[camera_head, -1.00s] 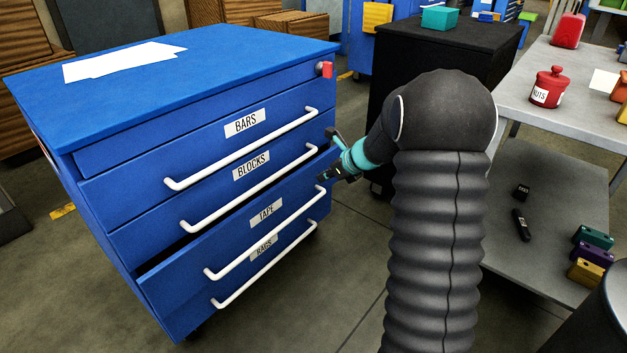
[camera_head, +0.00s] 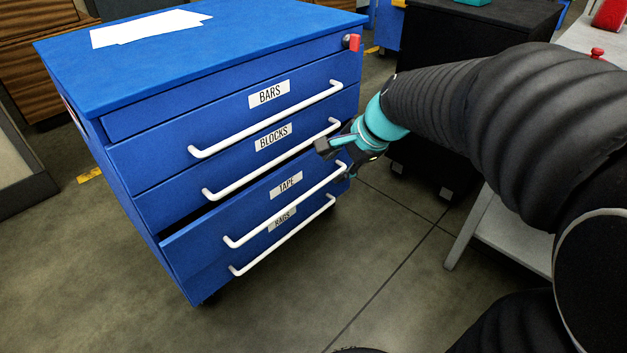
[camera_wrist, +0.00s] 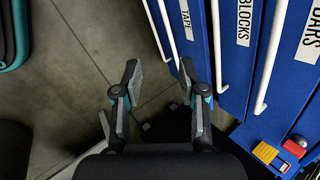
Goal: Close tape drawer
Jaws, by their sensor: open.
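The tape drawer (camera_head: 240,220) of the blue cabinet stands partly open in the head view, with a dark gap above its front. Its white handle (camera_head: 285,207) runs along the front below the TAPE label. My gripper (camera_head: 336,158) is at the handle's right end, in front of the cabinet. In the wrist view, my gripper (camera_wrist: 158,70) has its two fingers spread, with nothing held. The tape handle (camera_wrist: 167,35) ends close to the right finger; I cannot tell whether they touch. The TAPE label (camera_wrist: 186,22) shows beyond.
The bars drawer (camera_head: 225,125) and blocks drawer (camera_head: 230,165) above look shut. The lowest drawer's handle (camera_head: 285,238) lies just below the tape handle. A black cabinet (camera_head: 455,75) and grey table (camera_head: 505,235) stand at right. The floor (camera_head: 390,270) in front is clear.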

